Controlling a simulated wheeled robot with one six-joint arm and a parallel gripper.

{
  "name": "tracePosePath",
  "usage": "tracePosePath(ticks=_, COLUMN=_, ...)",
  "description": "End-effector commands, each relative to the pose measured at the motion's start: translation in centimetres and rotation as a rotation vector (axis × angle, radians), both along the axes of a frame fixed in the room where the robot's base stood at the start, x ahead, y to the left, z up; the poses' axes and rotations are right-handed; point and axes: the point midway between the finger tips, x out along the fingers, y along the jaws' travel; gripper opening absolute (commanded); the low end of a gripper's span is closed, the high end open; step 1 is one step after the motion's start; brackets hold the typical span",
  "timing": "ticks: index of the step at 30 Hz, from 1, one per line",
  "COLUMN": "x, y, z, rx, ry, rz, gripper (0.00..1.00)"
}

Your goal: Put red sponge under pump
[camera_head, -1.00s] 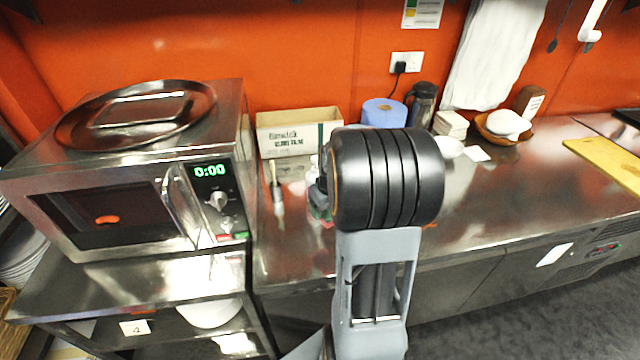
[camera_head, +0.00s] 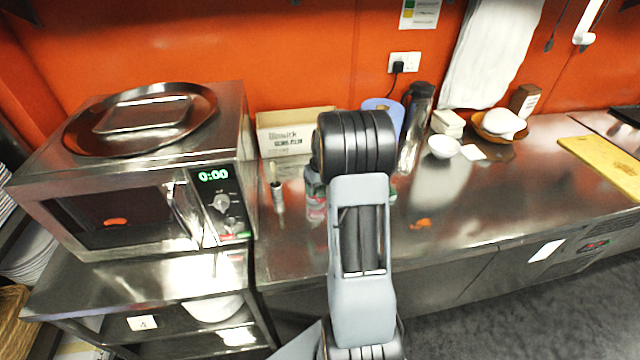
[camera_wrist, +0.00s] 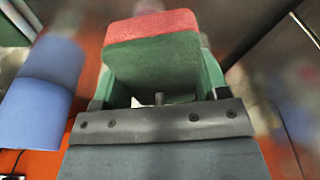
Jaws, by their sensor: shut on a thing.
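A red and green sponge (camera_wrist: 152,45) is held between the fingers of my gripper (camera_wrist: 157,72), seen close up in the wrist view. Its red layer lies along the upper edge of the picture, with the green layer below.
A cardboard box (camera_head: 284,132) and a blue roll (camera_head: 385,106) stand by the orange wall. A brush (camera_head: 276,190) stands left of my gripper. A microwave (camera_head: 140,190) with a round tray is at the left. A white bowl (camera_head: 444,147) sits right of the flask. The front right counter is largely clear.

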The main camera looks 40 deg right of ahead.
Motion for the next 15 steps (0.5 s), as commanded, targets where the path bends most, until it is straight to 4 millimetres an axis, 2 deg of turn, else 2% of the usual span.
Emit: tracePosePath(ticks=15, x=0.0, y=0.0, z=-1.1, rx=0.000, ry=0.000, rz=0.000, gripper=0.46)
